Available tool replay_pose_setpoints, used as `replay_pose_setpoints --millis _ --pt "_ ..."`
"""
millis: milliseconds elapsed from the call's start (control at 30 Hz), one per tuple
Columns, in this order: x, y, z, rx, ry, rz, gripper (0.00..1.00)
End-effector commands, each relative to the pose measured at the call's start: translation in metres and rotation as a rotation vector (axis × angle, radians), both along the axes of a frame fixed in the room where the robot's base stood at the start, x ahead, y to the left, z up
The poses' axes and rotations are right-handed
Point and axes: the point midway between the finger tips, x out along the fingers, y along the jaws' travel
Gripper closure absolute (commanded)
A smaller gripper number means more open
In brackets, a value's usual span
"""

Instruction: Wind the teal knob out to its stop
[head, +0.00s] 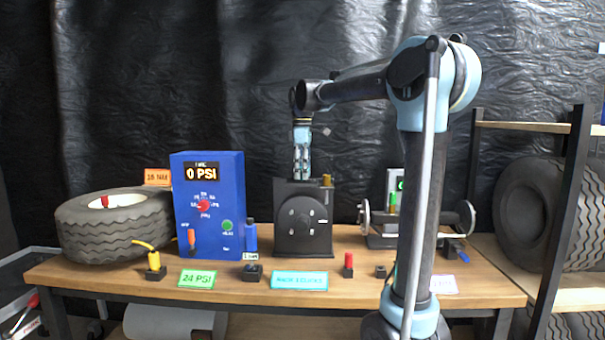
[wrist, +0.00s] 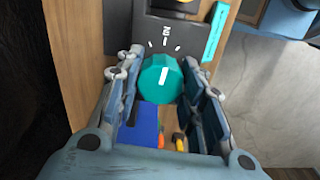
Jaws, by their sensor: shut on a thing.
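The teal knob (wrist: 160,80) is round with a white pointer line and sits on a dark housing (wrist: 150,30) with white tick marks and lettering beside it. My gripper (wrist: 159,72) has one finger on each side of the knob and is shut on it. In the head view my gripper (head: 302,176) points straight down at the top of the black box (head: 291,245), which has a round dial plate on its front. The knob is hidden there.
A blue gauge box (head: 212,225) reading 0 PSI and a tyre (head: 115,235) stand to the left. A brass piece (head: 326,181) stands on the black box's top right. A balancer-like stand (head: 385,240) is to the right. Small colored tools line the bench front.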

Motion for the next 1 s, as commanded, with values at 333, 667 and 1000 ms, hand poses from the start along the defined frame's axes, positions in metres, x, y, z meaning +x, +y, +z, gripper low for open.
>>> replay_pose_setpoints --millis 333,667,1000 --pt "0.0021 -0.0019 0.0002 -0.003 -0.004 0.081 0.88" --pt "0.0025 -0.0021 0.0003 -0.003 -0.005 0.087 0.88" --pt "0.0014 -0.0013 0.0002 -0.002 -0.003 0.087 0.44"
